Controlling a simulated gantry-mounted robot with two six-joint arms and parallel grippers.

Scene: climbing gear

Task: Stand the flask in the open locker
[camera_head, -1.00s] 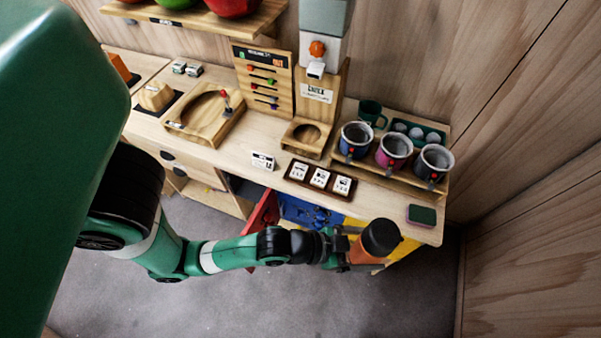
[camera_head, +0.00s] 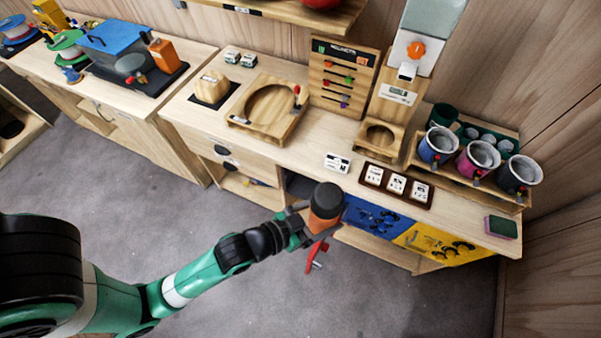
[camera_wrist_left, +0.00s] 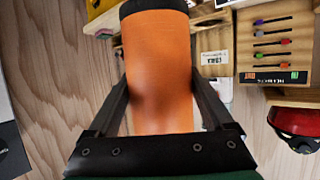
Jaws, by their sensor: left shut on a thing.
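The flask is orange with a black cap (camera_head: 328,197). It is upright in my left gripper (camera_head: 309,224), in front of the counter's front edge. In the left wrist view the fingers stand on both sides of the orange flask body (camera_wrist_left: 160,75). The open locker (camera_head: 299,184) shows as a dark opening under the counter, just left of and behind the flask, and is partly hidden by it. Its red door (camera_head: 317,257) is swung out towards me, below the flask and partly hidden by the gripper. My right gripper is not in view.
Right of the opening are a shut blue locker door (camera_head: 371,216) and a shut yellow one (camera_head: 440,243). A white card (camera_head: 337,163) and a dark tray of tiles (camera_head: 372,189) sit on the counter above. Mugs (camera_head: 437,146) stand at the right. The floor in front is clear.

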